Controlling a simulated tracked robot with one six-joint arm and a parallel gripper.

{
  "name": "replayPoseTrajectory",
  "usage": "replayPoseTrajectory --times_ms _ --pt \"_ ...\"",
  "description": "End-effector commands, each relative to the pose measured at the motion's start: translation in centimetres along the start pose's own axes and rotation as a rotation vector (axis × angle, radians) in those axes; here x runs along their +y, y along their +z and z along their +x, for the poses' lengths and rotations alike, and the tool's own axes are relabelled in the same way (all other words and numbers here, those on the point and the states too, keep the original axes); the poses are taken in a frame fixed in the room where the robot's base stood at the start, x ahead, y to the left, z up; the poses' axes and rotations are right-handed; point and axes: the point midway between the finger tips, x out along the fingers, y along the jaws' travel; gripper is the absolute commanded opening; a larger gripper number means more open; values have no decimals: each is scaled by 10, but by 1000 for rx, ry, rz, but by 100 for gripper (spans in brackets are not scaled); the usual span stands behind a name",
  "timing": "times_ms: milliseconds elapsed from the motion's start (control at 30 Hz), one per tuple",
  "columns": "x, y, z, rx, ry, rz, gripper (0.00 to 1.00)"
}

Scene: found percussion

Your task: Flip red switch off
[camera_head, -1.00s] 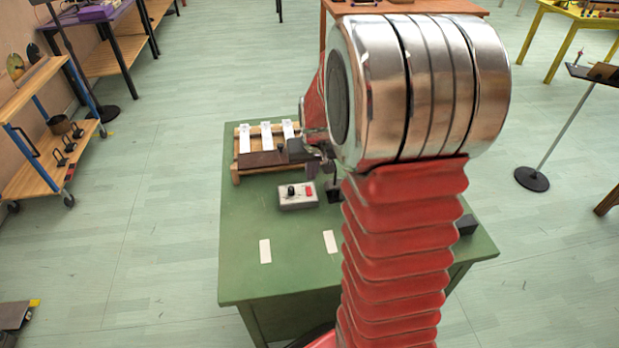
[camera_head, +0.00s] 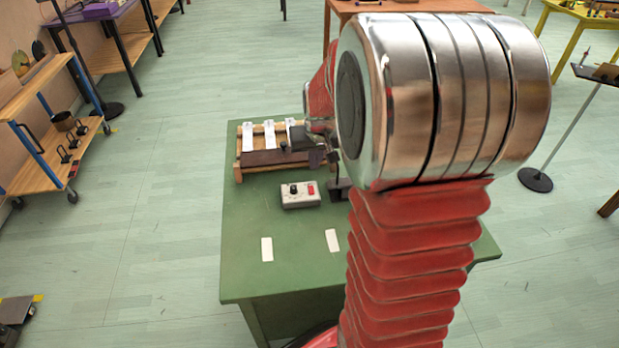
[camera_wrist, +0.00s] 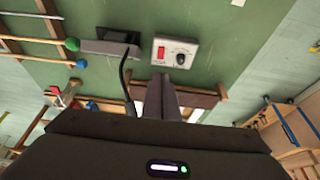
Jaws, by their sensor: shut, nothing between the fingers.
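The red switch (camera_head: 311,190) sits on the right of a small pale control box (camera_head: 301,201), beside a black knob (camera_head: 293,189). The box rests on the green table (camera_head: 240,230). In the wrist view the red switch (camera_wrist: 161,52) is on the left of the box (camera_wrist: 190,44), and the knob (camera_wrist: 180,59) is right of it. My gripper (camera_wrist: 168,82) is shut and empty, its tips apart from the box in that view. In the head view my arm partly covers the gripper. Which way the switch is tipped is too small to tell.
A wooden rack with white bars (camera_head: 269,136) stands behind the box. A dark stand (camera_head: 340,189) is close on the box's right. Two white strips (camera_head: 267,249) lie near the table's front. Mallets with green (camera_wrist: 72,44) and blue heads show in the wrist view.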

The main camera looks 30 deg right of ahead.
Motion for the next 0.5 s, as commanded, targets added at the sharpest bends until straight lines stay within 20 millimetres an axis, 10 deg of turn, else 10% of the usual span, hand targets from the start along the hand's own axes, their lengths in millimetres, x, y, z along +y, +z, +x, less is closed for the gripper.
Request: replayPoseTrajectory --times_ms 500 --pt "6 -1 4 5 5 13 0"
